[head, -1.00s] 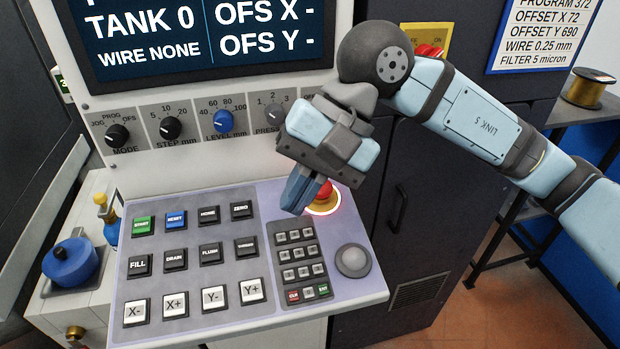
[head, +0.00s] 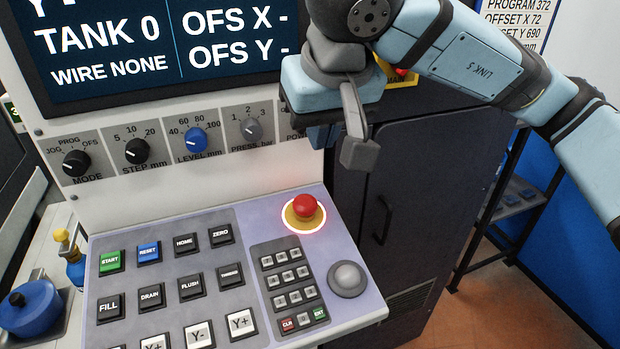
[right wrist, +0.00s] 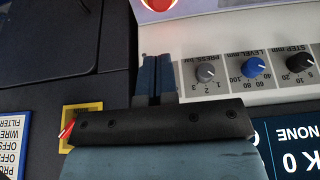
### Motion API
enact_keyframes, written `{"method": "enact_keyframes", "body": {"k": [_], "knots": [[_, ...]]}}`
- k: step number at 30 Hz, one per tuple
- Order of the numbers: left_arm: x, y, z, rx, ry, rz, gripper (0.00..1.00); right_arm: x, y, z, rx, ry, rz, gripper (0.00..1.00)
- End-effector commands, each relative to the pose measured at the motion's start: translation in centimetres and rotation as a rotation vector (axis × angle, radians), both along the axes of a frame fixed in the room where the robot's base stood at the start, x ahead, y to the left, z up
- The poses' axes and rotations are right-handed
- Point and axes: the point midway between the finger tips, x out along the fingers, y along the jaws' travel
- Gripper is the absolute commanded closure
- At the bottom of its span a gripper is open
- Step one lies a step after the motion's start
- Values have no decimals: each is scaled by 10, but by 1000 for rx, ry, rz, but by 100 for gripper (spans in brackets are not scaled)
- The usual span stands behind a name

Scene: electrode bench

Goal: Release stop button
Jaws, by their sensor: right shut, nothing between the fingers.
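The red stop button (head: 306,206) stands on a yellow base inside a lit ring, at the upper right of the sloped control panel (head: 240,275). Nothing touches it. Its red edge also shows at the top of the right wrist view (right wrist: 158,4). My right gripper (head: 322,136) is above the button, in front of the machine's upright face, clearly apart from it. Its blue fingers are together and empty, as the right wrist view (right wrist: 154,62) also shows. My left gripper is not in view.
A row of knobs (head: 196,140) is on the upright face under the screen (head: 150,50). Key rows, a keypad (head: 290,285) and a grey trackball (head: 347,279) fill the panel. A dark cabinet (head: 400,200) stands to the right. The space over the panel is clear.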

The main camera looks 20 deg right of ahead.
Motion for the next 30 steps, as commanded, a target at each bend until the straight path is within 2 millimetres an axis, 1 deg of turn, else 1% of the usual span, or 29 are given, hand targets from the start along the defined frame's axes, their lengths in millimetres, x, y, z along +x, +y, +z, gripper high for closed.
{"method": "enact_keyframes", "body": {"k": [5,15,21,25,30], "knots": [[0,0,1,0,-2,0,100,7,0,-20,-1,6,0,100],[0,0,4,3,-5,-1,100,33,1,-87,0,7,-2,100],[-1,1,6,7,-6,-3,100,41,1,-117,1,5,0,100],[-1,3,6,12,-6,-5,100,43,1,-127,1,3,0,100],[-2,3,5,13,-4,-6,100,44,1,-131,1,2,0,100]]}}
